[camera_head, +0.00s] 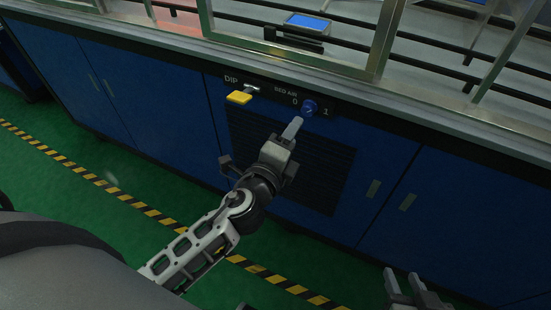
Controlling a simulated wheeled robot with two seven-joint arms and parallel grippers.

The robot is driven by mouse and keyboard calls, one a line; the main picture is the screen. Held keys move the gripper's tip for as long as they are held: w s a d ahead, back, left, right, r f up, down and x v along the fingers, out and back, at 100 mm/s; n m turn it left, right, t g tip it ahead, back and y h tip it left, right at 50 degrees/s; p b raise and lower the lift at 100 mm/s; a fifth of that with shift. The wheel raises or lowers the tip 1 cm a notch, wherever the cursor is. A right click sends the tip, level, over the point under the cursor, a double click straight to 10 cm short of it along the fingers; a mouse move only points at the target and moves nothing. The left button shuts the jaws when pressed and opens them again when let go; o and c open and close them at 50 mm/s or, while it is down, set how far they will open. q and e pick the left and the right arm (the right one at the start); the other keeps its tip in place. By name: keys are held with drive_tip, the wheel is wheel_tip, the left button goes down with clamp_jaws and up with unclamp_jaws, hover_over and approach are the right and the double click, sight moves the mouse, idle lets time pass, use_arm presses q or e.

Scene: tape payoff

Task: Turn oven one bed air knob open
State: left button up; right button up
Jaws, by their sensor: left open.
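The bed air knob (309,108) is a small round blue knob on a dark strip under the oven's table edge. It sits between the marks 0 and 1, below the words BED AIR. My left gripper (292,128) reaches up toward it, with its pale fingertips just below and left of the knob. The gripper is open and nothing shows in it. I cannot tell whether it touches the knob. The knob's exact pointing is too small to read. My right gripper (408,281) is at the bottom right, away from the panel, with its fingers apart and empty.
A yellow handle (239,97) marked DIP sits left of the knob. A dark vent grille (325,165) lies below the strip. Blue cabinet doors (455,205) flank it. Metal rails (385,40) stand above. The green floor (85,165) has a yellow-black stripe.

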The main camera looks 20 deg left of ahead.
use_arm(q)
drive_tip(key=s+b, duration=0.1)
drive_tip(key=s, duration=0.6)
drive_tip(key=shift+s+a+r, duration=0.15)
drive_tip(key=shift+s+r, duration=0.1)
drive_tip(key=shift+s, duration=0.1)
use_arm(e)
drive_tip(key=shift+a+f, duration=0.15)
drive_tip(key=shift+f, duration=0.05)
use_arm(q)
drive_tip(key=s+d+f+n+g+h+p, duration=0.2)
drive_tip(key=s+f+n+g, duration=0.4)
drive_tip(key=n, duration=1.2)
drive_tip(key=shift+s+d+f+g+h, duration=0.15)
drive_tip(key=shift+s+f+g+h, duration=0.25)
drive_tip(key=shift+s+f, duration=1.1)
use_arm(e)
drive_tip(key=shift+d+r, duration=0.2)
drive_tip(key=shift+r, duration=0.15)
use_arm(q)
drive_tip(key=shift+w+f, duration=0.3)
drive_tip(key=shift+w, duration=0.1)
